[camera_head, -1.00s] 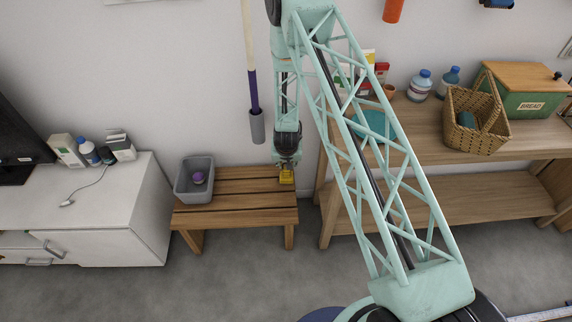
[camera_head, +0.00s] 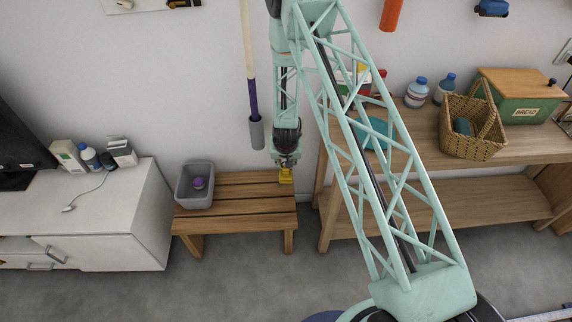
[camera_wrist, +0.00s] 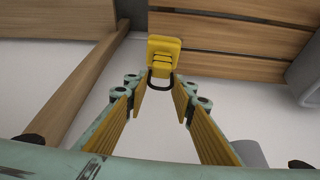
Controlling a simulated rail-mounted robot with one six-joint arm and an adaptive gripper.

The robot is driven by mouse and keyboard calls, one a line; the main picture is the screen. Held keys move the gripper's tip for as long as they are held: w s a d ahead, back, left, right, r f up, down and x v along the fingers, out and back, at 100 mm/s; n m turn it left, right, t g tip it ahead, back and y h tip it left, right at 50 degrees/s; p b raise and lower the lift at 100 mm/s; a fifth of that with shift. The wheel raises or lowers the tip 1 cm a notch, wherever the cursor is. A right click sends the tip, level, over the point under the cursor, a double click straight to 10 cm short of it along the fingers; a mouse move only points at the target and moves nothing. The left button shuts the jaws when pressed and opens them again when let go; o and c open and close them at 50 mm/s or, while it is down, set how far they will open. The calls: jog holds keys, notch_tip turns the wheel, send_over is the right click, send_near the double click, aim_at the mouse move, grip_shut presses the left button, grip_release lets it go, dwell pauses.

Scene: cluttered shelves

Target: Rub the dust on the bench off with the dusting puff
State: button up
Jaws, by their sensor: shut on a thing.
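The wooden slatted bench (camera_head: 235,205) stands against the wall, left of the shelf. My gripper (camera_head: 286,167) points down over its back right corner. In the wrist view my gripper (camera_wrist: 160,92) has its two fingers on either side of a black loop handle and is shut on it. The handle belongs to a yellow block (camera_wrist: 164,45), which I take for the dusting puff; it also shows in the head view (camera_head: 286,176). The puff is at the bench's slats; I cannot tell whether it touches them. I cannot make out dust on the bench.
A grey bin (camera_head: 183,198) with a purple object (camera_head: 199,183) inside stands on the bench's left end. A white cabinet (camera_head: 110,215) is to the left. A wooden shelf (camera_head: 440,208) with a basket (camera_head: 472,135) and bottles is to the right. A purple-and-grey-ended pole (camera_head: 254,105) hangs behind.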

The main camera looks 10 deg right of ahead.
aim_at(286, 169)
jog(key=shift+r+p, duration=0.4)
jog(key=shift+r, duration=0.65)
jog(key=shift+o, duration=1.4)
jog(key=shift+c, duration=1.4)
jog(key=shift+f, duration=0.2)
jog(key=shift+f+b, duration=1.75)
jog(key=shift+f, duration=0.9)
jog(key=shift+f+b, duration=0.4)
jog(key=shift+f, duration=0.25)
